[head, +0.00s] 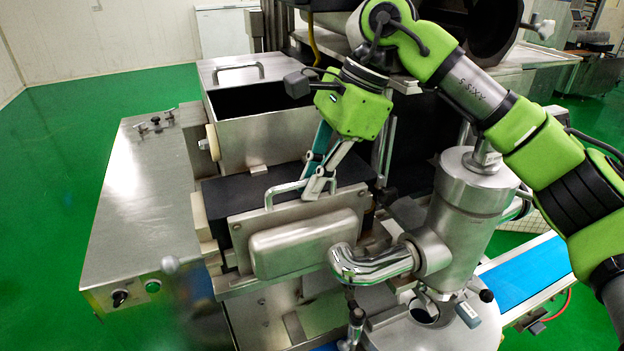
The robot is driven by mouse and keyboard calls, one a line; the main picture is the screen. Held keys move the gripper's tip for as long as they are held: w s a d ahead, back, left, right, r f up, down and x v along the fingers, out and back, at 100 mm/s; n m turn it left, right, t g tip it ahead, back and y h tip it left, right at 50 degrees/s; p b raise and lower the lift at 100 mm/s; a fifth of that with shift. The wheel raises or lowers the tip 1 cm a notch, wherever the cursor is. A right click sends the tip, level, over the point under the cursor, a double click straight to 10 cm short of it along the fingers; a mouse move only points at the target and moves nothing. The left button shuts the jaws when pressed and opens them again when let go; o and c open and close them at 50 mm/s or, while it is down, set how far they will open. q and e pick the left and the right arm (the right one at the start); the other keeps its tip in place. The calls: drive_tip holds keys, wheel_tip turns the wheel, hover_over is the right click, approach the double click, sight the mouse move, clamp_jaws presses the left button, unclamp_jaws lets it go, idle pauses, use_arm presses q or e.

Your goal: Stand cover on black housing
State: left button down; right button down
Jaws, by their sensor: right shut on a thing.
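The cover (303,243) is a grey metal plate with a raised rectangular face and a bent bar handle on its top edge. It stands upright, tilted slightly, against the front of the black housing (245,192). I cannot tell whether it touches the housing all along. My right gripper (316,188) reaches down from above and is shut on the cover's handle, near its right end. The fingers hide part of the handle and part of the housing's top behind it. My left gripper is not in view.
An open metal hopper (262,130) with its own handle stands behind the housing. A steel cylinder (468,205) with a curved chrome pipe (370,265) is close at the right. A flat steel cabinet top (140,200) lies left, and a blue conveyor (520,270) lies right.

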drive_tip(key=shift+s+r, duration=0.1)
drive_tip(key=c, duration=2.1)
unclamp_jaws()
drive_tip(key=shift+o, duration=1)
drive_tip(key=shift+s+f, duration=0.1)
drive_tip(key=shift+f, duration=0.1)
drive_tip(key=shift+r, duration=0.2)
drive_tip(key=p+v, duration=0.5)
drive_tip(key=v, duration=0.2)
drive_tip(key=shift+r, duration=0.2)
drive_tip(key=shift+d+f, duration=0.1)
drive_tip(key=shift+d, duration=0.05)
